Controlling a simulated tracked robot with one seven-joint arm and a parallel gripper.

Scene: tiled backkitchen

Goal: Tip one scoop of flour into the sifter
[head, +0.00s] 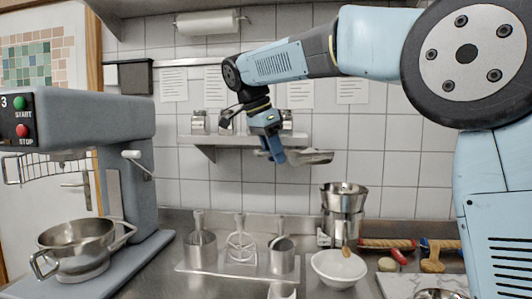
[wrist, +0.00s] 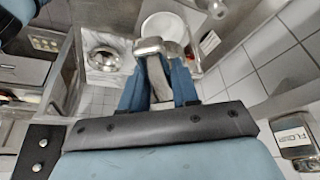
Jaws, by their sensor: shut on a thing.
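My gripper (head: 270,150) hangs in front of the wall shelf, shut on a metal scoop (head: 312,156). The scoop sticks out to the right and looks roughly level. In the wrist view the blue fingers (wrist: 158,85) hold the scoop (wrist: 158,47); whether flour lies in it cannot be told. The metal sifter (head: 343,210) stands upright at the back of the counter, lower and to the right of the scoop, clearly apart from it. A flour canister (wrist: 293,135) with its label shows at the right of the wrist view.
A white bowl (head: 339,268) stands in front of the sifter. A shelf (head: 245,140) with metal canisters is behind my gripper. Rolling pins (head: 388,244) lie right.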

